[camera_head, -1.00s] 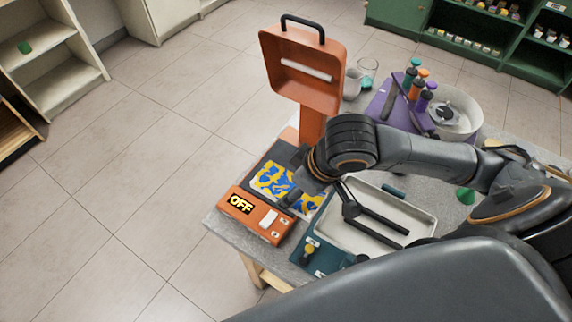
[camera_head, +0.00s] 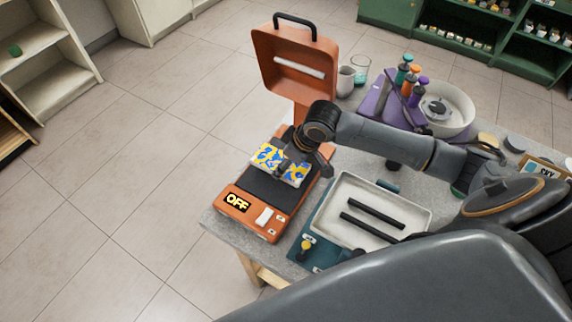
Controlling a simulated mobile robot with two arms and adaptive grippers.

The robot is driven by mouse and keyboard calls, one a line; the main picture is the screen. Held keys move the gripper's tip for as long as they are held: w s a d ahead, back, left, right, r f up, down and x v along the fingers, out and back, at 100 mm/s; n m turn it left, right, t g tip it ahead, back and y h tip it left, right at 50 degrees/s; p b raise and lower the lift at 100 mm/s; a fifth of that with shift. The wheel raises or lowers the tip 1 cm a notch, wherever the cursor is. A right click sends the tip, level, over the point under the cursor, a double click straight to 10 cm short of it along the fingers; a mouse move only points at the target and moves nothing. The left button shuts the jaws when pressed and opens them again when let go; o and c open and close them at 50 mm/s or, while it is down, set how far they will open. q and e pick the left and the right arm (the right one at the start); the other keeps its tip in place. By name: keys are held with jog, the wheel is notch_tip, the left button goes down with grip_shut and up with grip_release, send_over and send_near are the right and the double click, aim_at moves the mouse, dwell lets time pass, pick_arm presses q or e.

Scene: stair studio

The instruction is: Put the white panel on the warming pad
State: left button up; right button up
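The white panel (camera_head: 267,158), patterned in blue and yellow, is over the rear part of the warming pad. The pad (camera_head: 262,188) is the dark plate on an orange machine whose lid stands open. Its front part is bare. I cannot tell whether the panel rests on the pad or is held just above it. My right gripper (camera_head: 305,168) is at the panel's right side, with one dark finger in front of its surface. The grip itself is partly hidden, so I cannot tell how firmly it is closed. My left gripper is not in view.
The orange lid (camera_head: 278,48) rises behind the pad. A white tray (camera_head: 345,195) with two black bars lies to the right. A mug (camera_head: 345,81), a glass, a purple bottle rack and a white bowl (camera_head: 458,118) stand behind.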

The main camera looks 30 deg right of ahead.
jog(key=shift+s+f, duration=0.1)
jog(key=shift+f, duration=0.9)
jog(key=shift+f, duration=0.15)
jog(key=o, duration=1.3)
jog(key=v, duration=1.2)
